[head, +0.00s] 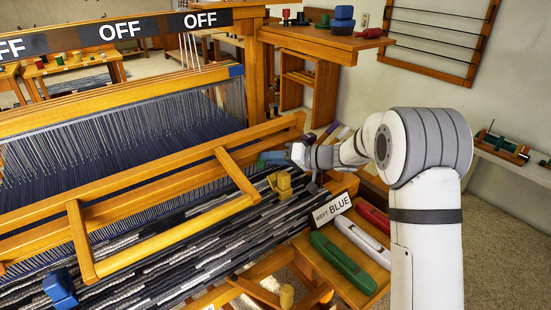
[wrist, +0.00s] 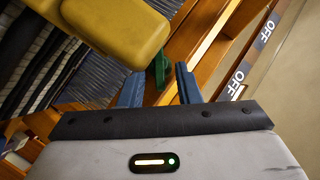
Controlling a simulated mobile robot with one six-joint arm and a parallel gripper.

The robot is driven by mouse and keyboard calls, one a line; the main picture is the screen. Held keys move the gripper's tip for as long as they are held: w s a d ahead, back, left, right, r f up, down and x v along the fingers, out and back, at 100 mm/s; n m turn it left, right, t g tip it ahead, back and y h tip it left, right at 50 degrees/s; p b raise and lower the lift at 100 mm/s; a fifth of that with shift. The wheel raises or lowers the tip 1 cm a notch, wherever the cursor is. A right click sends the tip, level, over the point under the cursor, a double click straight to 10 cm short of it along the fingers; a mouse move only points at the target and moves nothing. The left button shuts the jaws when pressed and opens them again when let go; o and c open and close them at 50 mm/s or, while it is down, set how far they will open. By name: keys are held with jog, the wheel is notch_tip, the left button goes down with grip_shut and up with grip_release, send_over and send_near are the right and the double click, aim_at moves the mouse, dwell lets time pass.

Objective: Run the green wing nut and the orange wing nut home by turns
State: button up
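The green wing nut (wrist: 157,70) shows in the wrist view as a small green piece between and just beyond my fingertips. My gripper (wrist: 160,84) has two blue fingers standing apart around it, with narrow gaps visible on the sides, so it looks open. In the head view my gripper (head: 272,157) is at the right end of the loom's front wooden beam, and the nut is mostly hidden there. A small orange piece (head: 2,268) at the left edge of the head view may be the orange wing nut; it is cut off.
A yellow block (head: 280,184) sits on the striped cloth, close beside my gripper in the wrist view. A wooden frame (head: 160,210) spans the loom's front. A blue clamp (head: 61,288) is at lower left.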

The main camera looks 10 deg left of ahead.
grip_shut()
jog(key=shift+d, duration=0.15)
jog(key=shift+f+b, duration=0.4)
jog(key=shift+b, duration=0.85)
jog(key=y+b, duration=0.1)
jog(key=m+g+b, duration=0.1)
jog(key=b, duration=0.1)
jog(key=shift+w+f+g+y+b, duration=0.1)
jog(key=shift+f+g+y+b, duration=0.2)
jog(key=shift+y, duration=0.1)
jog(key=m+y+b, duration=0.1)
jog(key=b, duration=0.2)
jog(key=shift+w+f+m+g+y, duration=0.1)
jog(key=shift+f+m+g+y, duration=0.05)
jog(key=shift+m+g+y, duration=0.25)
jog(key=shift+m+g+y+b, duration=0.3)
jog(key=shift+y+b, duration=0.1)
jog(key=shift+b, duration=0.1)
